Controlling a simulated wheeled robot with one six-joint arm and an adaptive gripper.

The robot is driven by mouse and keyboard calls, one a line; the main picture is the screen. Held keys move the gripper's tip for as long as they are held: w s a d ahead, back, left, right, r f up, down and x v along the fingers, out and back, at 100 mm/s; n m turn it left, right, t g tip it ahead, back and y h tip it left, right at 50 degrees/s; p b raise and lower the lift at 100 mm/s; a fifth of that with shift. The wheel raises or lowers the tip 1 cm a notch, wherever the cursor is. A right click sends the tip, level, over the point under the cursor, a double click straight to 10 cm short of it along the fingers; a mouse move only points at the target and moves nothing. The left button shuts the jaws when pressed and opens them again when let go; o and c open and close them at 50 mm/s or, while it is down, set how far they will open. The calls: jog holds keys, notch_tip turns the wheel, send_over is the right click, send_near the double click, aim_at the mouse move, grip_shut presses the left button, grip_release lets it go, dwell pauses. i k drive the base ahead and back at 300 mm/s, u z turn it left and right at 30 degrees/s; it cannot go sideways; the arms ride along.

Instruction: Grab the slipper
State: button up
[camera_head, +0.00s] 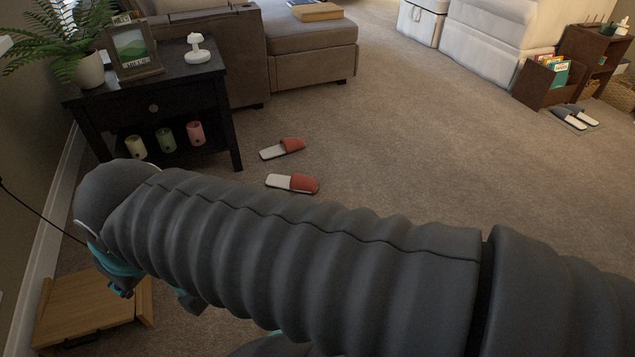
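Two red-and-white slippers lie apart on the carpet, right of the dark side table. The farther slipper (283,148) is beside the table's front leg. The nearer slipper (292,183) lies just beyond my arm's upper edge. Another pair of slippers (575,117), dark and white, sits on the floor at the far right. My grey ribbed arm crosses the lower picture from right to left and bends at the left.
The dark side table (190,92) holds a fern, a picture frame and a white object, with candles on its shelf. A brown sofa (310,55) stands behind. A wooden piece (85,308) lies lower left. Open carpet (430,130) fills the middle.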

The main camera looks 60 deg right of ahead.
aim_at(299, 184)
jog(key=z, duration=1.95)
jog(key=k, duration=0.65)
jog(key=z, duration=0.75)
jog(key=i, duration=1.8)
jog(key=u, duration=0.75)
